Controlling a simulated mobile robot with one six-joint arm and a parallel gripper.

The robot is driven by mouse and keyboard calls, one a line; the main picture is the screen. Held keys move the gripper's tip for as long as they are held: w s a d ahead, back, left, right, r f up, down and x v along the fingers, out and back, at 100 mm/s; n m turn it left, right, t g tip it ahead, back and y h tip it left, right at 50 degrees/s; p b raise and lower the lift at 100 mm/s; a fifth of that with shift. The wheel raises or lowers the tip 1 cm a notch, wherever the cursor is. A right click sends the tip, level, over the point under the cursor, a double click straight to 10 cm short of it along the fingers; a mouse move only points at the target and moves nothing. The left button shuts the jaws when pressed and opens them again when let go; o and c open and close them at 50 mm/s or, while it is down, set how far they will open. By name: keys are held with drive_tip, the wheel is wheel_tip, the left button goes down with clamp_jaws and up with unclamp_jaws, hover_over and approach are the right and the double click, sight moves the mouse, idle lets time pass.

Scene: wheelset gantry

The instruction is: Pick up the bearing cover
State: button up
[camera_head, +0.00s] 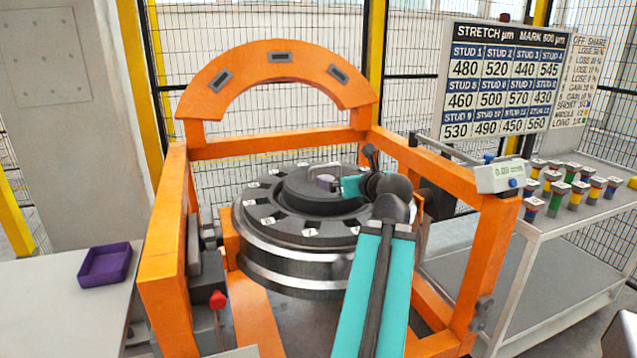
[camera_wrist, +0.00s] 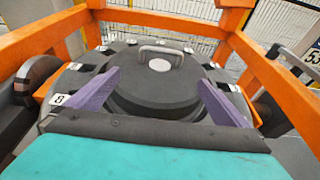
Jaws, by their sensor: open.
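The bearing cover (camera_head: 300,197) is a dark grey round disc on top of the large wheel hub (camera_head: 262,232). In the wrist view the bearing cover (camera_wrist: 155,92) lies flat, with a light grey bar handle (camera_wrist: 161,48) near its far edge and a pale round spot below that. My gripper (camera_wrist: 158,84) is open and empty, its two purple fingers spread to the left and right over the cover. In the head view my gripper (camera_head: 326,183) hangs over the right part of the cover. I cannot tell whether the fingers touch it.
An orange gantry frame (camera_head: 160,262) surrounds the hub, with an arch behind it. Numbered tags ring the hub. A purple tray (camera_head: 105,265) stands on the left table. Several coloured studs (camera_head: 555,200) stand on the right bench (camera_head: 556,245) near a gauge (camera_head: 501,178).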

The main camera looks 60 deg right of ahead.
drive_tip(key=shift+w+d, duration=0.1)
idle(0.3)
drive_tip(key=p+x, duration=0.2)
drive_tip(key=p, duration=0.2)
drive_tip(key=shift+w+d, duration=0.2)
drive_tip(key=shift+w, duration=0.1)
drive_tip(key=shift+w+d+p, duration=0.1)
drive_tip(key=shift+w+p, duration=0.05)
drive_tip(key=shift+p, duration=0.5)
drive_tip(key=p+x, duration=0.2)
drive_tip(key=p, duration=0.5)
drive_tip(key=shift+w+d+f, duration=0.1)
drive_tip(key=shift+x, duration=1.45)
drive_tip(key=shift+f, duration=0.15)
drive_tip(key=shift+p, duration=0.3)
